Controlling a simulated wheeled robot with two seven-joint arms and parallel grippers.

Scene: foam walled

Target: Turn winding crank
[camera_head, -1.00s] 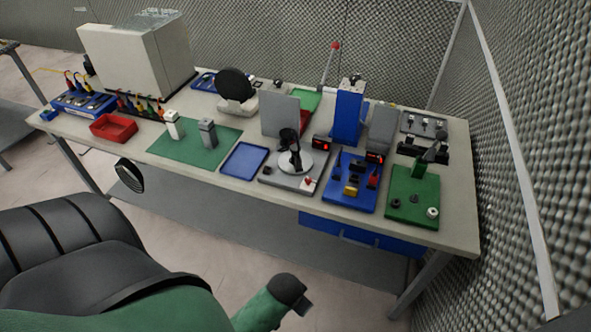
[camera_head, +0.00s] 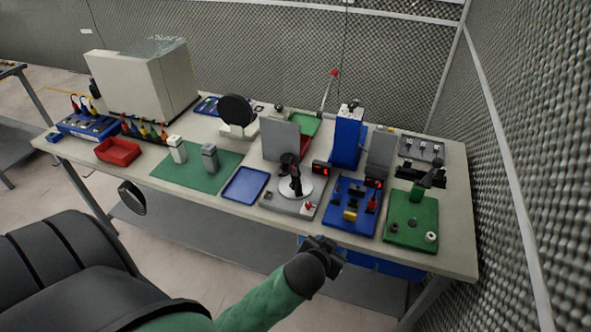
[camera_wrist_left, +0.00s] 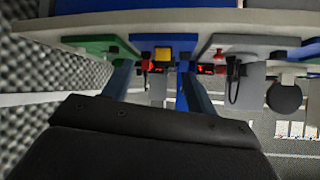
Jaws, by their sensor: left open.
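A grey winding-type station (camera_head: 292,205) stands near the table's front edge in the head view, with a pale round disc and an upright black handle-like part (camera_head: 296,183) on it. I cannot tell for sure which part is the winding crank. My left gripper (camera_head: 328,247) is open and empty, in front of the table's front edge, apart from both stations. In the left wrist view, the tabletop edge and stations show at the top, beyond the gripper. My right gripper is not in view.
The table (camera_head: 222,194) also holds a blue board (camera_head: 351,218) with small parts, a blue tray (camera_head: 246,184), a red bin (camera_head: 118,151) and a white cabinet (camera_head: 140,80). A textured foam wall (camera_head: 530,190) borders the right side.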

